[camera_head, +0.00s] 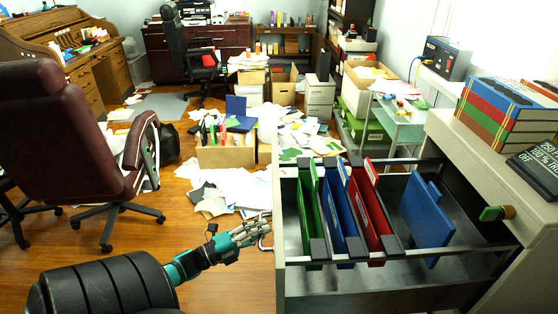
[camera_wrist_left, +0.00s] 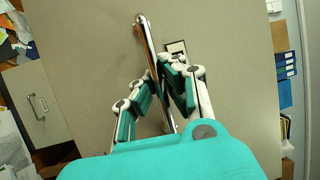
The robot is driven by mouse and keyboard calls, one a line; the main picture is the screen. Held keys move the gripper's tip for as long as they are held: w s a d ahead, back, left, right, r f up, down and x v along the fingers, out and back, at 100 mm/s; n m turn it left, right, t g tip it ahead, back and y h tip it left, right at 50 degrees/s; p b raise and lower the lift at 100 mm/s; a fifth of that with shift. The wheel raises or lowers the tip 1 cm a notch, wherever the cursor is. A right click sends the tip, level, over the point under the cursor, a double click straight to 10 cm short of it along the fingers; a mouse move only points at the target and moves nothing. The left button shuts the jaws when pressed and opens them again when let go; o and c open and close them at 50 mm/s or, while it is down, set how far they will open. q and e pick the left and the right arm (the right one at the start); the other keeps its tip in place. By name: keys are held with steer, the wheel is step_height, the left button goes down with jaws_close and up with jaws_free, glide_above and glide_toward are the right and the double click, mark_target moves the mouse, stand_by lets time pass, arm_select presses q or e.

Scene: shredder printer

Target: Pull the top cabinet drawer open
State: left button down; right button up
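The top cabinet drawer (camera_head: 283,285) is pulled far out of the beige cabinet (camera_head: 535,232). Green, blue and red folders (camera_head: 368,205) hang inside it, with a leaning blue folder (camera_head: 428,215) behind them. My left gripper (camera_head: 262,224) is at the outer face of the drawer front. In the left wrist view, its fingers (camera_wrist_left: 158,68) come together from both sides around the metal bar handle (camera_wrist_left: 146,36), which lies against the beige drawer front (camera_wrist_left: 85,60). Part of the handle is hidden behind the fingers. My right gripper is not in view.
A dark red office chair (camera_head: 65,125) stands at left. Papers (camera_head: 228,190) and a cardboard box (camera_head: 226,155) lie on the floor beyond the drawer. Thick books (camera_head: 505,112) sit on the cabinet top. The wooden floor (camera_head: 225,285) left of the drawer front is mostly clear.

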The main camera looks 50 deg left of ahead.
arm_select(q)
steer(key=shift+s+a+f, duration=0.15)
steer(key=shift+s+a, duration=0.45)
steer(key=shift+s, duration=0.15)
steer(key=shift+s+a+f, duration=0.15)
steer(key=shift+s+a, duration=0.4)
steer(key=shift+s, duration=0.2)
steer(key=c, duration=1.5)
jaws_free()
steer(key=shift+o, duration=0.6)
steer(key=shift+a+r, duration=0.1)
steer(key=shift+r, duration=0.05)
steer(key=v, duration=1.2)
